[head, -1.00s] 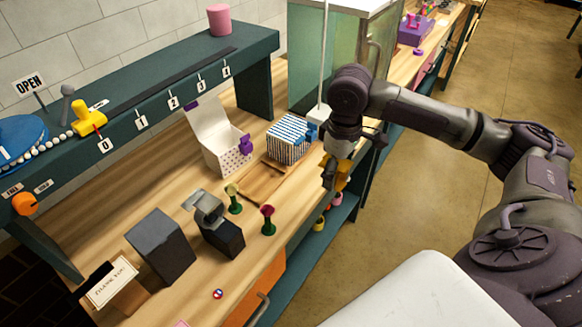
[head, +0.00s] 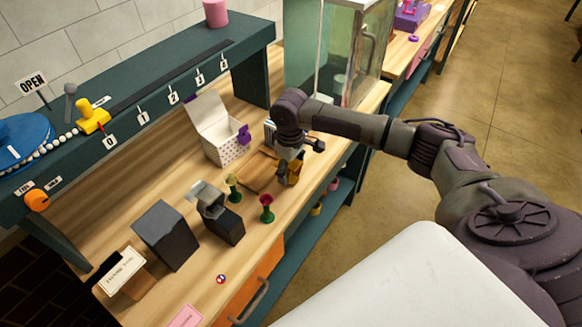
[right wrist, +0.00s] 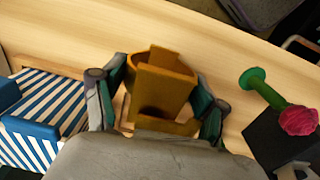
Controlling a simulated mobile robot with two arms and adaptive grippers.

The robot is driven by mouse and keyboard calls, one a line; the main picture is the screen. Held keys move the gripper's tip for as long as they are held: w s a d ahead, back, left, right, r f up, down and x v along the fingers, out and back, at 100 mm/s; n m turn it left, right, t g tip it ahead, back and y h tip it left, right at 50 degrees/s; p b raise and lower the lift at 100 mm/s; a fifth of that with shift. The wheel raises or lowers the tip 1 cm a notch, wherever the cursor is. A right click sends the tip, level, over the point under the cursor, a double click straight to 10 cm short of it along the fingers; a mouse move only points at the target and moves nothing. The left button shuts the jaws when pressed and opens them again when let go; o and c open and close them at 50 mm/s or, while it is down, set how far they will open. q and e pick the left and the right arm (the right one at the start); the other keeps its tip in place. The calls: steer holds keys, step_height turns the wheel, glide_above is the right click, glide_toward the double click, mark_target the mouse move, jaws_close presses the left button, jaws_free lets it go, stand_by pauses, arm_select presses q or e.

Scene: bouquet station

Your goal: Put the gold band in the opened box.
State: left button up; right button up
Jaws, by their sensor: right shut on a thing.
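My right gripper (head: 287,170) is shut on the gold band (right wrist: 162,85), an ochre-gold piece between its two fingers in the right wrist view. In the head view the gold band (head: 294,173) hangs below the gripper, over the front part of the table near the wooden board. The white dotted box (head: 228,152) stands to the left of the gripper with its lid raised and a purple clasp at its side. The blue-striped box (head: 269,132) is mostly hidden behind my right gripper; its stripes show in the right wrist view (right wrist: 48,110). My left gripper is not in view.
A green stand with a red top (head: 267,206), a yellow-topped one (head: 233,186) and a small black box (head: 222,225) stand left of the gripper. A dark grey block (head: 167,236) is farther left. A glass cabinet (head: 345,50) stands behind the arm.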

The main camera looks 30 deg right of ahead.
steer(key=shift+f, duration=0.35)
steer(key=shift+f, duration=0.1)
steer(key=o, duration=1.3)
